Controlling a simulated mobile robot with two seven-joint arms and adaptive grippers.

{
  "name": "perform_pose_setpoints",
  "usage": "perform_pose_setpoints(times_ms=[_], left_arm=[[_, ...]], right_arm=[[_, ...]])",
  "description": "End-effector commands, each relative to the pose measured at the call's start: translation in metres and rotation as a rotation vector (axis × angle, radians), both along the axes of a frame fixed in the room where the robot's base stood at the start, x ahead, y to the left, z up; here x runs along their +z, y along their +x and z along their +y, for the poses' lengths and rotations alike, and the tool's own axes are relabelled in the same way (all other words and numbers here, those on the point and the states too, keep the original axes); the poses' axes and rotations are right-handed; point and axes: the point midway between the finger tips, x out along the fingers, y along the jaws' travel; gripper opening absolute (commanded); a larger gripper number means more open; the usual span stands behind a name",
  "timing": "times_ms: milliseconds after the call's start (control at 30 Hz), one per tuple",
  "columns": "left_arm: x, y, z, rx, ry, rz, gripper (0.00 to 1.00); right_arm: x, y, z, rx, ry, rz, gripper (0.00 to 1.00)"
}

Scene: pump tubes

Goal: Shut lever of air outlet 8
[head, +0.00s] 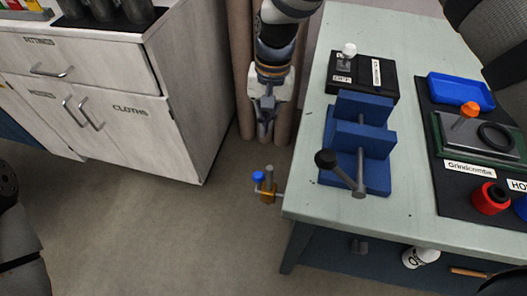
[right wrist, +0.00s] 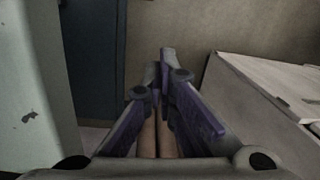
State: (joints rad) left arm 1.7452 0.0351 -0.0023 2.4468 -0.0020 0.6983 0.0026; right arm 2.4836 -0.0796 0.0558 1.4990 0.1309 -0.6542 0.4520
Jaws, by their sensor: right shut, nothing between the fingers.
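A small brass fitting (head: 268,194) with a grey stub on top and a blue knob (head: 258,177) sticks out from the left side of the pale green table. It looks like an air outlet, but I see no number on it. I cannot tell whether its lever is open or shut. My right gripper (head: 265,130) hangs pointing down in the gap between the cabinet and the table, above the fitting in the picture and apart from it. In the right wrist view its fingers (right wrist: 161,70) are together and empty. The fitting does not show there. My left gripper is not in view.
The table (head: 300,190) carries a blue vise (head: 360,140) with a black-knobbed handle near the left edge. A white cabinet (head: 110,100) labelled "Cloths" stands at left. Brown upright pipes (head: 243,60) rise behind my right arm. The floor (head: 190,235) between cabinet and table is clear.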

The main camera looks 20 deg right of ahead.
Motion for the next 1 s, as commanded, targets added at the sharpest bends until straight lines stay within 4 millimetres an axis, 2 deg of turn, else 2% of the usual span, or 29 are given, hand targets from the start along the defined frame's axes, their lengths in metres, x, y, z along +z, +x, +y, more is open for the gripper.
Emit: perform_pose_setpoints(times_ms=[167, 500, 533, 600, 667, 800, 1000], left_arm=[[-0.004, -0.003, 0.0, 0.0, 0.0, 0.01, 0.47], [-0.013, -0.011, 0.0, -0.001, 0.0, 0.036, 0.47], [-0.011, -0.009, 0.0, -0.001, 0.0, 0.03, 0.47], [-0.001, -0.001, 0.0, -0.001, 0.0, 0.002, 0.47], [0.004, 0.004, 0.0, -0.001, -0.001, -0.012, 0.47], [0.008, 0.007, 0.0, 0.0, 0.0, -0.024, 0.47], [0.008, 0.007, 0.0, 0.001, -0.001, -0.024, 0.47]], right_arm=[[-0.027, -0.002, 0.002, 0.001, 0.0, 0.007, 0.0], [-0.102, -0.005, 0.008, 0.0, 0.0, 0.006, 0.0], [-0.1, -0.008, 0.01, 0.001, 0.0, 0.004, 0.0], [-0.086, -0.016, 0.015, 0.003, -0.001, -0.006, 0.0], [-0.082, -0.023, 0.018, 0.0, -0.001, -0.009, 0.0], [-0.08, -0.033, 0.022, 0.0, 0.0, -0.005, 0.0], [-0.083, -0.037, 0.024, 0.0, 0.0, 0.001, 0.0]])
